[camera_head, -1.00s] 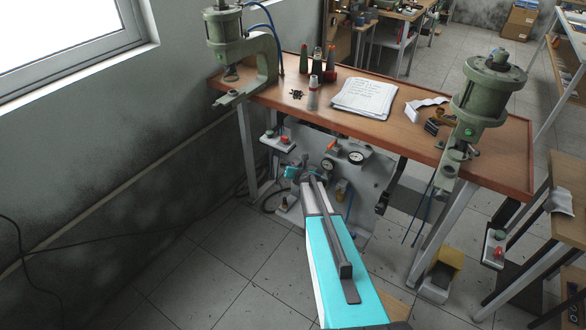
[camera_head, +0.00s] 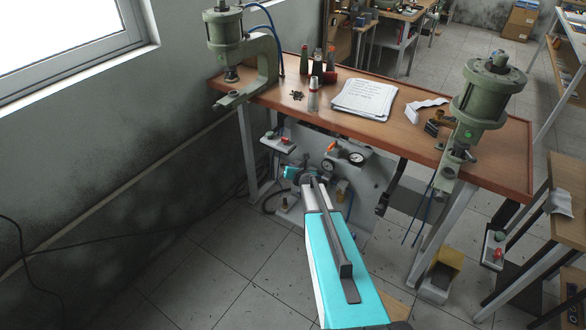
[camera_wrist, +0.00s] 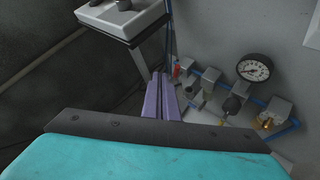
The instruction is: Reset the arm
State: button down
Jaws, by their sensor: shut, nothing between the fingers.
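My gripper shows in the wrist view (camera_wrist: 162,97) as two purple fingers side by side, closed together with nothing between them. It points toward the pneumatic panel (camera_wrist: 218,50), which carries a round gauge (camera_wrist: 254,68), grey valve blocks and blue tubing. In the head view my arm reaches forward from the bottom, low in front of the bench, toward the same panel (camera_head: 372,190). The fingertips are hard to make out there. I cannot tell whether the fingers touch anything.
A wooden bench (camera_head: 400,135) stands ahead with a green press at the left (camera_head: 228,45) and another at the right (camera_head: 487,95). A control box (camera_wrist: 122,18) hangs close by.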

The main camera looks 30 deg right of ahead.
dwell(0.4)
jog(key=s+a+f+m+g+y+b, duration=0.1)
jog(key=s+a+f, duration=0.2)
jog(key=a+f, duration=0.5)
jog(key=s+a+f+m+b, duration=0.1)
jog(key=s+a+f+m, duration=0.2)
jog(key=a, duration=0.9)
jog(key=s+a+f+m+g+h, duration=0.15)
jog(key=s+f+m+g, duration=0.4)
jog(key=s, duration=0.75)
jog(key=s+a+f+m+g+h, duration=0.1)
jog(key=s+a+f+m+g, duration=0.15)
jog(key=s+f+m, duration=0.85)
jog(key=s+a+r+m+g+y, duration=0.1)
jog(key=s+a+r+m+g, duration=0.1)
jog(key=s, duration=0.6)
jog(key=s+a+r+m+g+y, duration=0.2)
jog(key=s+a+m+g, duration=0.1)
jog(key=s, duration=0.5)
jog(key=s+a+r+m+g+y, duration=0.1)
jog(key=s+a+r+m+g, duration=0.2)
jog(key=s, duration=0.4)
jog(key=shift+s+a+g+b, duration=0.4)
jog(key=shift+a+b, duration=0.05)
jog(key=shift+a, duration=0.05)
